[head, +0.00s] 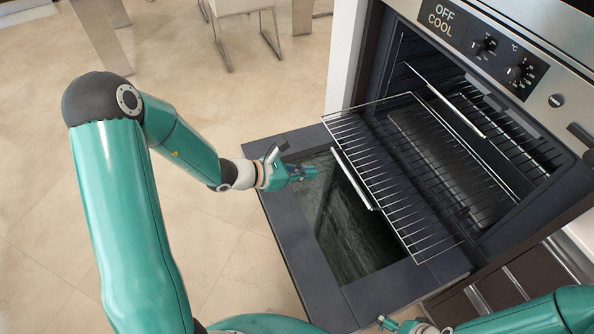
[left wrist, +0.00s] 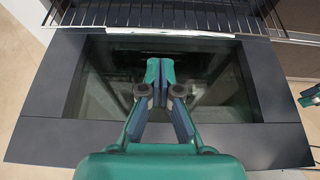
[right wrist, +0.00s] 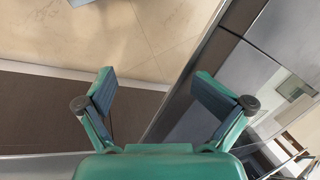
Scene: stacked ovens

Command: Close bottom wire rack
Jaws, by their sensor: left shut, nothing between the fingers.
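The bottom wire rack (head: 385,170) is pulled out of the oven and juts over the lowered oven door (head: 300,245). A pale handle bar (head: 353,180) shows near its front edge. The rack's front also shows across the top of the left wrist view (left wrist: 190,17). My left gripper (head: 312,173) is shut and empty over the door glass, a little in front of the rack and apart from it in the picture. The left wrist view shows its fingertips together (left wrist: 160,70). My right gripper (right wrist: 158,82) is open and empty, low at the bottom edge of the head view (head: 385,323).
Another rack with a pale bar (head: 445,98) sits inside the oven, above. The control panel with knobs (head: 500,55) is over the cavity. Drawers (head: 530,275) are below at the right. Open tiled floor (head: 240,110) lies left of the door.

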